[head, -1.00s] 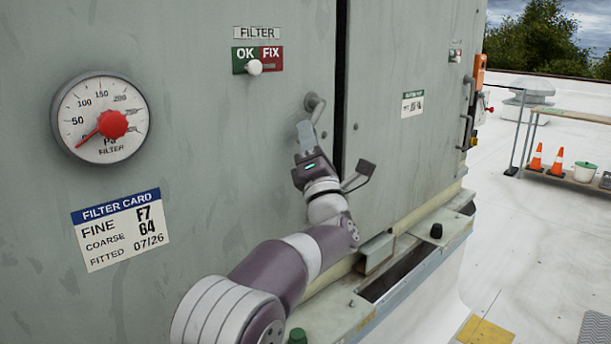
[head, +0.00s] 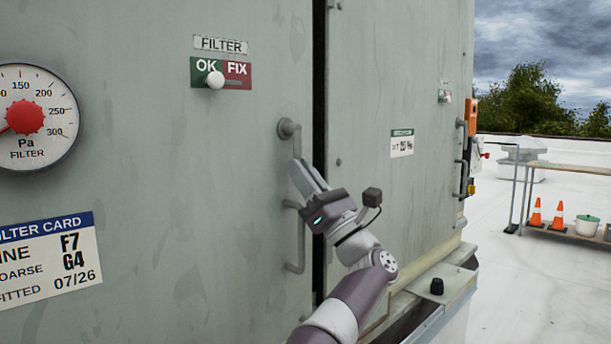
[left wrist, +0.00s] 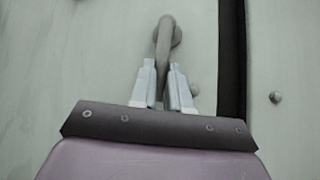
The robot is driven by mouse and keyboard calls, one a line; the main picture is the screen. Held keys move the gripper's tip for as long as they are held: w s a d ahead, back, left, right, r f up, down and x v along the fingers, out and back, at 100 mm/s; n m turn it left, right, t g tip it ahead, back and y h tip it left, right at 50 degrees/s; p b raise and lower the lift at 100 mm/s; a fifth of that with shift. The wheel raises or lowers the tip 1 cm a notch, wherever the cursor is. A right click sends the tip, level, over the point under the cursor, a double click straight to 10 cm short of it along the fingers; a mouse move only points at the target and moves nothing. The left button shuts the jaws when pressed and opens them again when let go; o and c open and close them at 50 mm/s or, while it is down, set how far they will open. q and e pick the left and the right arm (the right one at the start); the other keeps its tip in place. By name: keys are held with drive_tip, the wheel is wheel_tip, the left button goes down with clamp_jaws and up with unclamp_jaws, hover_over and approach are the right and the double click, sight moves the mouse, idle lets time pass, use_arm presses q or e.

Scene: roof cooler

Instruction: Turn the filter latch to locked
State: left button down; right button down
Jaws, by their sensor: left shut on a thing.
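The filter latch (head: 289,128) is a grey round pivot with a short lever on the left cabinet door, beside the dark door gap. Its lever points down from the pivot, nearly vertical. My left gripper (head: 302,170) is at the lever's lower end, its pale fingers around it. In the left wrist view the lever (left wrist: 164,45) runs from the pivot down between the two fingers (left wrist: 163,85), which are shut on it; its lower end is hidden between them. No locked marking is readable at the latch. My right gripper is not in view.
A grey pull handle (head: 295,240) stands out from the door just below and behind my left gripper. Above are the FILTER OK/FIX slider (head: 216,80) and, left, the pressure gauge (head: 28,118). A ledge (head: 440,290) juts out below right. Cones and a bench stand far right.

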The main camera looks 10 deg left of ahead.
use_arm(q)
drive_tip(key=shift+r+n+g, duration=0.4)
drive_tip(key=shift+n, duration=0.1)
drive_tip(key=c, duration=1.1)
unclamp_jaws()
drive_tip(key=shift+a, duration=0.15)
drive_tip(key=shift+w+f, duration=0.15)
drive_tip(key=shift+f, duration=0.05)
drive_tip(key=b+v, duration=0.2)
drive_tip(key=v, duration=1)
drive_tip(key=shift+f+b, duration=0.3)
drive_tip(key=shift+f, duration=0.1)
